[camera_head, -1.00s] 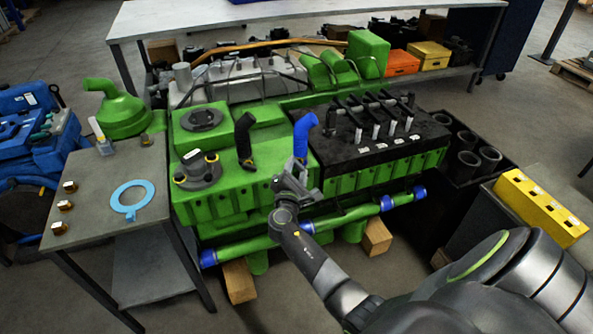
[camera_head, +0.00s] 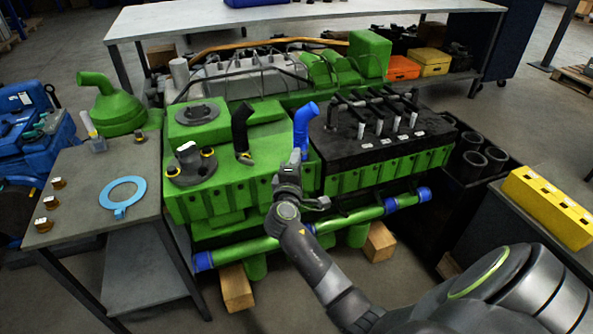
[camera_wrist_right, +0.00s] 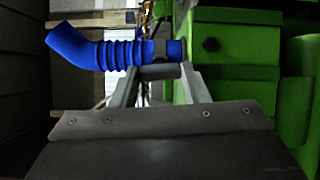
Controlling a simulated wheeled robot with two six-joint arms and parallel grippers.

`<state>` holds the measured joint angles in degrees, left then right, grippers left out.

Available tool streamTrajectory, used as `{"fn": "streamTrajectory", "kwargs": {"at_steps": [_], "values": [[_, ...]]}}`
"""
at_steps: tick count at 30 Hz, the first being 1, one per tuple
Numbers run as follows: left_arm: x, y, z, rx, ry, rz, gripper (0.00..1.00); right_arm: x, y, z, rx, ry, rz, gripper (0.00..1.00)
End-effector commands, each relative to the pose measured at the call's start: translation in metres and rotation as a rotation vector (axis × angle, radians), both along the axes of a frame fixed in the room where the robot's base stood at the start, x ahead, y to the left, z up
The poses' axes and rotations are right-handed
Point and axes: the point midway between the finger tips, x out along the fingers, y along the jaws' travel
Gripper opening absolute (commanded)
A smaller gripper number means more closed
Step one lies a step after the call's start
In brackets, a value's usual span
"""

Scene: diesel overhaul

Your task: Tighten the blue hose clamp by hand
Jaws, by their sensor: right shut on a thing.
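The blue hose (camera_head: 304,125) stands upright on the green engine, its bent top leaning right; it lies sideways in the right wrist view (camera_wrist_right: 95,50). My right gripper (camera_head: 292,165) is at the hose's base, in front of it, and hides its lower end. In the right wrist view the fingers (camera_wrist_right: 160,75) are shut on a small grey piece beside a grey band, the hose clamp (camera_wrist_right: 160,50), around the hose's engine end. The exact contact is hard to make out. My left gripper is out of view.
A black angled hose (camera_head: 241,130) stands left of the blue one. The black engine cover (camera_head: 370,140) with several injectors is close on the right. A side table (camera_head: 85,200) holds a light blue ring (camera_head: 123,192). A yellow case (camera_head: 550,208) lies at the right.

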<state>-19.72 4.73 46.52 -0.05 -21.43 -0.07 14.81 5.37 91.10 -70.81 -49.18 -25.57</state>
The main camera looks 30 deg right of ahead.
Motion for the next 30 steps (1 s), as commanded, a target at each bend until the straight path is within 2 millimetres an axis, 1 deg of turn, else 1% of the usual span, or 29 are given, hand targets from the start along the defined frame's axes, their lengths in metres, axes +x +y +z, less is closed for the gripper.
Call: {"fn": "streamTrajectory", "kwargs": {"at_steps": [1,9,22,23,27,28,30], "values": [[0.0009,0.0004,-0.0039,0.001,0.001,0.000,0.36,-0.0001,-0.0002,-0.0023,0.016,-0.017,-0.001,0.18],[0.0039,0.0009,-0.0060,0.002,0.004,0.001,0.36,0.0000,0.0003,-0.0010,0.070,-0.066,0.002,0.19],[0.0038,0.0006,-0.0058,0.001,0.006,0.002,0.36,0.0004,0.0009,0.0001,0.077,-0.073,0.004,0.19],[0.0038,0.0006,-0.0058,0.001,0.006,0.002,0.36,0.0004,0.0009,0.0002,0.077,-0.073,0.004,0.43],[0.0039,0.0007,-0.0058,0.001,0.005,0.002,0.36,0.0005,0.0009,-0.0003,0.076,-0.072,0.004,0.61],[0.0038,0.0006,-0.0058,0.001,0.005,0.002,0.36,0.0004,0.0009,-0.0006,0.077,-0.071,0.004,0.64],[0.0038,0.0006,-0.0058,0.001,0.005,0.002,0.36,0.0003,0.0008,-0.0012,0.077,-0.070,0.003,0.64]]}}
